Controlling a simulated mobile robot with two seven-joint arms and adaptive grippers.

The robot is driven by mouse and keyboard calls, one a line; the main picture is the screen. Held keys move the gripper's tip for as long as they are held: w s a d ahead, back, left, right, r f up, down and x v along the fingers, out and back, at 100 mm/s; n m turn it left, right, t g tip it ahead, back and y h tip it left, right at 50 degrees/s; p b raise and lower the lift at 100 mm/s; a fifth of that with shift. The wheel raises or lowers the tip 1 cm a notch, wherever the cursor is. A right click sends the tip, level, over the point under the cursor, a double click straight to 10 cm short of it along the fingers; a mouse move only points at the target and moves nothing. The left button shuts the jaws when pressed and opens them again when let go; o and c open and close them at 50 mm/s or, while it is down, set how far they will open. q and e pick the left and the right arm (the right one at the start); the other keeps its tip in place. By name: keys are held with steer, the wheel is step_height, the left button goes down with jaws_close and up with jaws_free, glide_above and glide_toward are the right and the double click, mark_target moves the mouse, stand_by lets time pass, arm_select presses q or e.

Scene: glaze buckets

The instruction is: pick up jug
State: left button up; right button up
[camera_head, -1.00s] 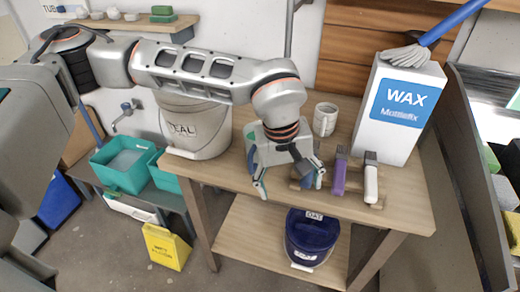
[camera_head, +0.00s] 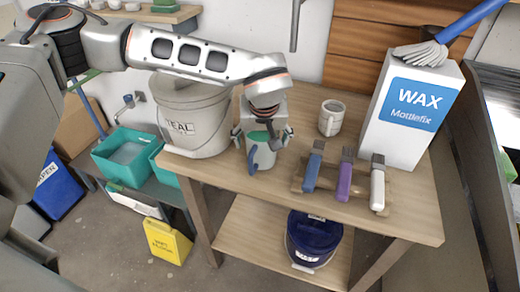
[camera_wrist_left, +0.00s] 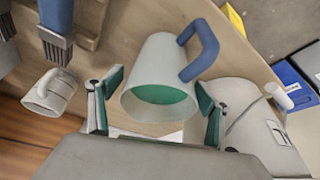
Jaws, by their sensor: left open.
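The jug (camera_wrist_left: 158,78) is pale grey-white with a blue handle and a green inside, seen in the left wrist view with its mouth toward the camera. In the head view the jug (camera_head: 263,160) stands on the wooden table (camera_head: 225,178), its upper part hidden by my gripper. My left gripper (camera_head: 264,138) is open over the jug. In the left wrist view the fingers of the left gripper (camera_wrist_left: 160,92) lie on either side of the jug's rim, with the handle outside them. I cannot tell whether either finger touches it. My right gripper is not in view.
A large TEAL bucket (camera_head: 192,122) stands just left of the jug. A grey mug (camera_head: 331,118) and a WAX box (camera_head: 408,118) stand to the right. Brushes with blue (camera_head: 313,170), purple (camera_head: 344,180) and white (camera_head: 377,188) handles lie on a rack near the front edge.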

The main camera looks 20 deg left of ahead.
arm_select(q)
steer(key=shift+w+a+f, duration=0.1)
steer(key=shift+w+f, duration=0.1)
steer(key=shift+f, duration=0.4)
steer(key=shift+r, duration=0.1)
steer(key=c, duration=1.7)
steer(key=shift+o, duration=0.2)
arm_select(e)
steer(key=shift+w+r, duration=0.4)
arm_select(q)
steer(key=shift+w+r, duration=0.1)
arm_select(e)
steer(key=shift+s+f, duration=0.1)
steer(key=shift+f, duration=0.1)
arm_select(q)
steer(key=shift+r, duration=0.6)
step_height(320, 180, up, 18)
steer(key=shift+r+p, duration=0.15)
steer(key=shift+p, duration=0.25)
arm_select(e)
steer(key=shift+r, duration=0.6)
